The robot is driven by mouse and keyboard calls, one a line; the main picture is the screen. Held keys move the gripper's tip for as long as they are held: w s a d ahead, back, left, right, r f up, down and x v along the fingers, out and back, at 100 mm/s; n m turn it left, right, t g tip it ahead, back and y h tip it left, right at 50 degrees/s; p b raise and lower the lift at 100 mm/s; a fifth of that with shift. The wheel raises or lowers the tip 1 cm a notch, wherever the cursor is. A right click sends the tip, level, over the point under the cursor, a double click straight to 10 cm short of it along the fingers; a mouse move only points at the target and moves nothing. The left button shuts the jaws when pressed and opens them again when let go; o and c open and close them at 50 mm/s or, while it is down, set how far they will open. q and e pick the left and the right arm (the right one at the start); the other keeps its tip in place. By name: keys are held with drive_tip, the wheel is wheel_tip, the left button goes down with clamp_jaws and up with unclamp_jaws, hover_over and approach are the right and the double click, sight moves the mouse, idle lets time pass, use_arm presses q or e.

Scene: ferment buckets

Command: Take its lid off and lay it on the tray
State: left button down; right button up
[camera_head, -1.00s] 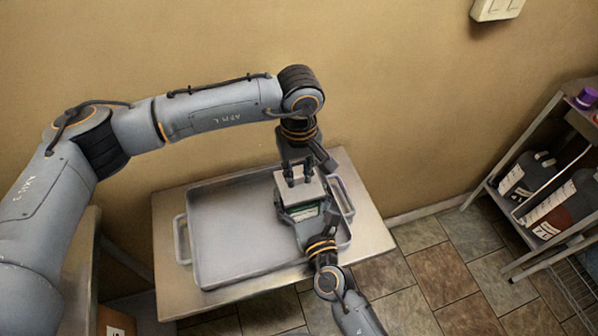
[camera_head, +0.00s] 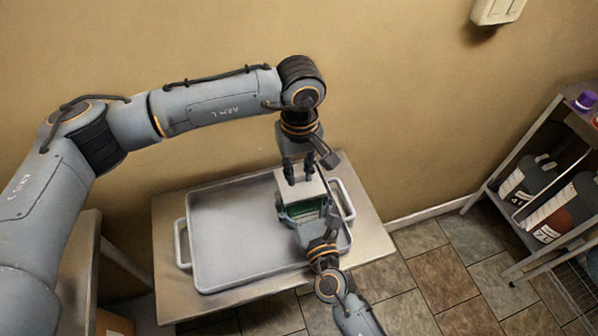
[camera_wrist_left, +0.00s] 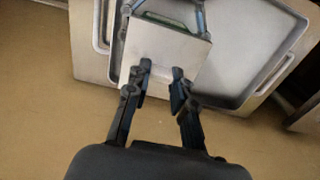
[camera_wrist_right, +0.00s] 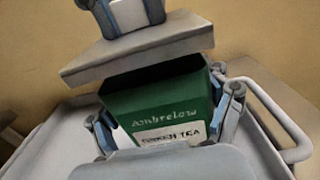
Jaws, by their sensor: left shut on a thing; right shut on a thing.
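A green tin (camera_wrist_right: 160,100) with a white label lettered "green tea" is held between the fingers of my right gripper (camera_wrist_right: 168,112). It also shows in the head view (camera_head: 308,211), over the right part of the grey tray (camera_head: 215,279). Its pale square lid (camera_wrist_right: 135,52) sits above the tin's mouth, slightly tilted, with a dark band below it. The lid also shows in the left wrist view (camera_wrist_left: 165,50). My left gripper (camera_head: 298,172) comes from above and is shut on the lid; its grip point is partly hidden.
The tray lies on a metal table (camera_head: 167,300), and its left and middle parts are bare. A wall is close behind. A shelf (camera_head: 505,160) with dark jugs (camera_head: 525,178) stands at the right, beyond open tiled floor.

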use_arm(q)
drive_tip(key=shift+r, duration=0.1)
drive_tip(key=shift+r, duration=1.95)
use_arm(e)
drive_tip(key=shift+s+f, duration=0.1)
drive_tip(key=o, duration=1.6)
drive_tip(key=shift+o, duration=0.2)
